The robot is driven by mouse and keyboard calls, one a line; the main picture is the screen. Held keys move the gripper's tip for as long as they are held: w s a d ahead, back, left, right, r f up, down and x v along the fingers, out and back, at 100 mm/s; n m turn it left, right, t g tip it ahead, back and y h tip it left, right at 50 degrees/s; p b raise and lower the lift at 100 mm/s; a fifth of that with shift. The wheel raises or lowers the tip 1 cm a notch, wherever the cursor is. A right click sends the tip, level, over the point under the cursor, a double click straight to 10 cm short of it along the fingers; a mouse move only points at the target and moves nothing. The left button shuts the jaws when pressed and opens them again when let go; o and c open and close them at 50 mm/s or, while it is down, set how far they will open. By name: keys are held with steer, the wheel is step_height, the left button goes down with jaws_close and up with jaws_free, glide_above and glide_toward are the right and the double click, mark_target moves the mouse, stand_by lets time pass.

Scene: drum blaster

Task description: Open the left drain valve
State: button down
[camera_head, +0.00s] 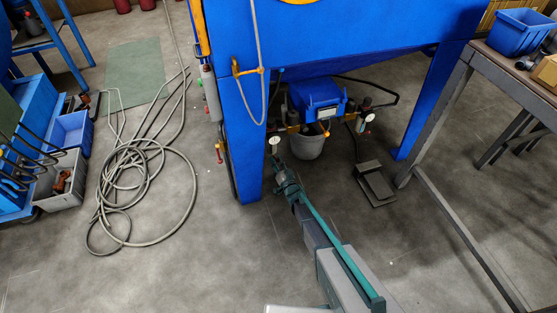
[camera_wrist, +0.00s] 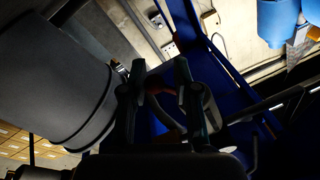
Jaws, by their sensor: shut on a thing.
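The left drain valve (camera_head: 274,141) is under the blue cabinet, to the left of the grey bucket, and shows a small white round part. My gripper (camera_head: 277,164) is right at it, at the end of my arm reaching in from the lower right. In the wrist view my gripper (camera_wrist: 160,68) has its two dark fingers around a dark part of the valve. The picture there is too dark to show the handle's angle. The matching right valve (camera_head: 369,119) stands to the right of the bucket, apart from my gripper.
The grey bucket (camera_head: 307,143) hangs or stands close beside my gripper; it fills the left of the wrist view (camera_wrist: 60,85). The blue cabinet leg (camera_head: 248,150) is just left. A foot pedal (camera_head: 375,183) lies right. A coiled hose (camera_head: 140,190) lies on the left floor.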

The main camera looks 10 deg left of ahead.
steer(key=m, duration=0.2)
steer(key=a+m, duration=0.1)
steer(key=m+t+h, duration=0.1)
steer(key=m, duration=0.1)
steer(key=shift+s+a+r+m, duration=0.15)
steer(key=shift+s+a+m, duration=0.1)
steer(key=shift+s+m, duration=0.05)
stand_by(0.4)
steer(key=c, duration=0.9)
jaws_free()
steer(key=shift+d+r, duration=0.1)
steer(key=shift+o, duration=0.5)
steer(key=shift+f, duration=0.2)
steer(key=v, duration=1.2)
